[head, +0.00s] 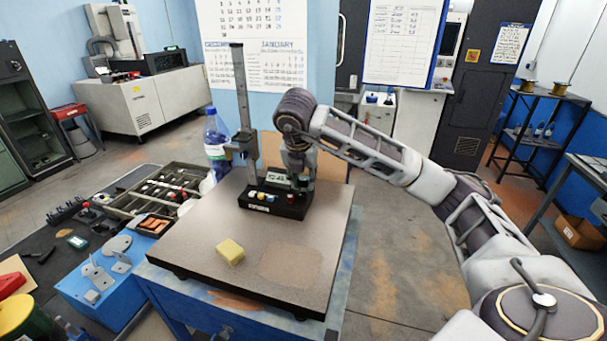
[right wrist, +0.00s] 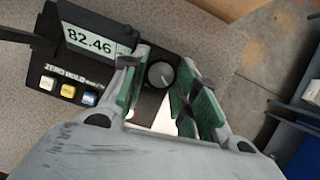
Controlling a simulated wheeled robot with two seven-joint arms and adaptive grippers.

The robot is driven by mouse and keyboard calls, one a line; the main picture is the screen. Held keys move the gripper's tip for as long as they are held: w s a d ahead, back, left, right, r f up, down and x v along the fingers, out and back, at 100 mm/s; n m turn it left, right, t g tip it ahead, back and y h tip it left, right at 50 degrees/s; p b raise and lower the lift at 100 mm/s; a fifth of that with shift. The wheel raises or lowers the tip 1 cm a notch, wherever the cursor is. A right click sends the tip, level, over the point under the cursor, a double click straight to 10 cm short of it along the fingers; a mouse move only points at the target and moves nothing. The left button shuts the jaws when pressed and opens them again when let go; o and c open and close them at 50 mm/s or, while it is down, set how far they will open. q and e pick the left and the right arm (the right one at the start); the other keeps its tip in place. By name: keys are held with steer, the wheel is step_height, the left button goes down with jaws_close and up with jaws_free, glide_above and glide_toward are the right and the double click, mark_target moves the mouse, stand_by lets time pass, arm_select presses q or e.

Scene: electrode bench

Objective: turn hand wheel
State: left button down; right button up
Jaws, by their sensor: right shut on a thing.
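A height gauge stands on a stone plate, with a tall dark column (head: 241,90) and a black base (head: 260,203). In the right wrist view its display (right wrist: 92,42) reads 82.46. A small dark round hand wheel (right wrist: 160,73) with a pale mark sits beside the display. My right gripper (right wrist: 163,82) has its green-padded fingers on either side of the hand wheel and is shut on it. In the head view my right gripper (head: 298,166) points down at the base, and the hand wheel cannot be made out there. My left gripper is not in view.
A yellow block (head: 230,251) lies on the stone plate (head: 195,235), whose front is otherwise clear. A blue-capped bottle (head: 216,148) stands behind its left edge. A drawer of tools (head: 150,195) and a blue stand (head: 105,285) are at the left.

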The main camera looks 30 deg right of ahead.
steer(key=m+p, duration=0.2)
steer(key=shift+w+r+g+h+p, duration=0.15)
steer(key=shift+r+g+h+p, duration=0.15)
steer(key=shift+h+p, duration=0.1)
steer(key=shift+m+p, duration=0.3)
steer(key=shift+m, duration=0.2)
steer(key=m+g+p, duration=0.1)
steer(key=m+p, duration=0.1)
steer(key=p, duration=0.1)
steer(key=shift+w+f+m+g+h+p, duration=0.15)
steer(key=shift+m+g+h+p, duration=0.15)
steer(key=shift+m+p, duration=0.6)
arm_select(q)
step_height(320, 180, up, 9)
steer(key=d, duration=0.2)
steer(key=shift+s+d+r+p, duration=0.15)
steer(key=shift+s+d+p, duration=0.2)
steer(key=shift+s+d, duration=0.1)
arm_select(e)
steer(key=shift+f, duration=0.1)
steer(key=o, duration=0.8)
steer(key=shift+c, duration=0.2)
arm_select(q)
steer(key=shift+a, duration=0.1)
